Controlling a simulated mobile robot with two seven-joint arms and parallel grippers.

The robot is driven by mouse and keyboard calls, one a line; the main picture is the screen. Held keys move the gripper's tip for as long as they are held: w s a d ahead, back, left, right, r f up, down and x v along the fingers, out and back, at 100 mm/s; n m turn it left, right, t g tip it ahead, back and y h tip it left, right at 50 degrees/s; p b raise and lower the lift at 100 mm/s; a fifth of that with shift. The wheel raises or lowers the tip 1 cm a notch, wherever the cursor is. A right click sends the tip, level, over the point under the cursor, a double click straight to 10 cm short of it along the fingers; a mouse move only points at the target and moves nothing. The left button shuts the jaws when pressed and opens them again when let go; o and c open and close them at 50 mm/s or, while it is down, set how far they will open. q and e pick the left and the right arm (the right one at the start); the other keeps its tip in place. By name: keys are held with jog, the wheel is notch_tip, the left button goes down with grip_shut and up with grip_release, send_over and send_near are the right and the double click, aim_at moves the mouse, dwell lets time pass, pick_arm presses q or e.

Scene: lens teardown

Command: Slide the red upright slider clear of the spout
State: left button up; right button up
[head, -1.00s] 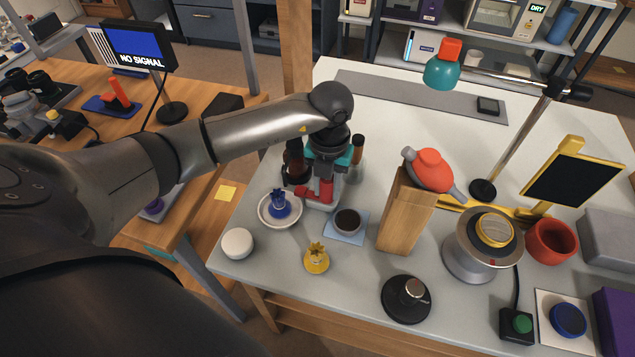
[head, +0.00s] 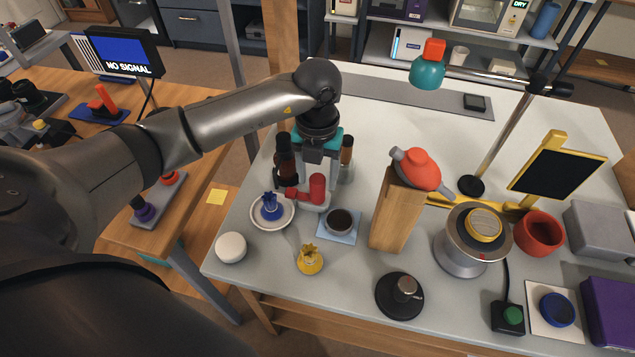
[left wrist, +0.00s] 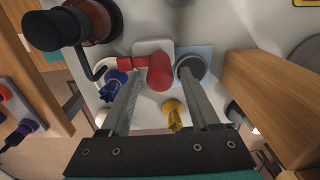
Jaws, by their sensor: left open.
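The red upright slider (head: 317,188) is a short red cylinder on a pale base. In the left wrist view its round top (left wrist: 160,72) shows, joined on its left to a horizontal red piece (left wrist: 130,63). My left gripper (left wrist: 160,80) is open, with one finger on each side of the slider in that view; I cannot tell whether either finger touches it. In the head view the gripper (head: 318,178) points down over the slider and partly hides the area. A dark curved tube (left wrist: 90,68) by the brown bottle (left wrist: 100,20) may be the spout. My right gripper is out of view.
A saucer (head: 254,222) with a blue piece, a dark cup (head: 340,221) on a blue mat and a yellow piece (head: 309,261) lie close by. A tall wooden block (head: 395,222) stands to the right. A white round object (head: 231,247) is front left.

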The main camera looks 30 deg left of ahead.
pick_arm(q)
notch_tip(320, 180, up, 11)
jog(key=p, duration=0.1)
dwell(0.6)
